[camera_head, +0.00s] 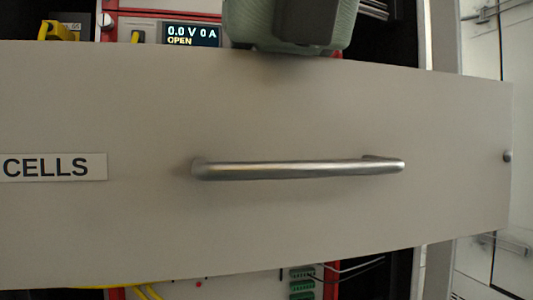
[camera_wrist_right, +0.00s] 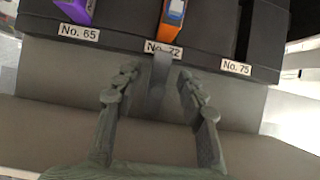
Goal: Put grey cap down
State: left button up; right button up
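In the right wrist view my right gripper (camera_wrist_right: 158,82) has its two grey-green fingers spread wide apart. A narrow grey piece (camera_wrist_right: 160,75) shows between the fingertips, in front of the label No. 72, with a gap to each finger. It may be the grey cap, but I cannot tell for sure. In the head view a grey-green part of my own arm hangs at the top centre, and no fingertips show there. My left gripper is not in view.
In the head view a drawer front (camera_head: 300,220) labelled CELLS has a metal handle (camera_head: 300,170). A display (camera_head: 192,35) behind reads 0.0 V 0 A OPEN.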

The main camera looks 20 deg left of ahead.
jog(key=shift+f, duration=0.3)
notch_tip(320, 180, up, 2)
jog(key=shift+s+r+p, duration=0.1)
jog(key=shift+p, duration=0.6)
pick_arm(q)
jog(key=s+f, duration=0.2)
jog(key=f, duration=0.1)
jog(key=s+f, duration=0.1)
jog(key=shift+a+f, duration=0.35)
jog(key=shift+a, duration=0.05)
pick_arm(e)
jog(key=v, duration=1.1)
jog(key=shift+s+d, duration=0.1)
jog(key=shift+s, duration=0.1)
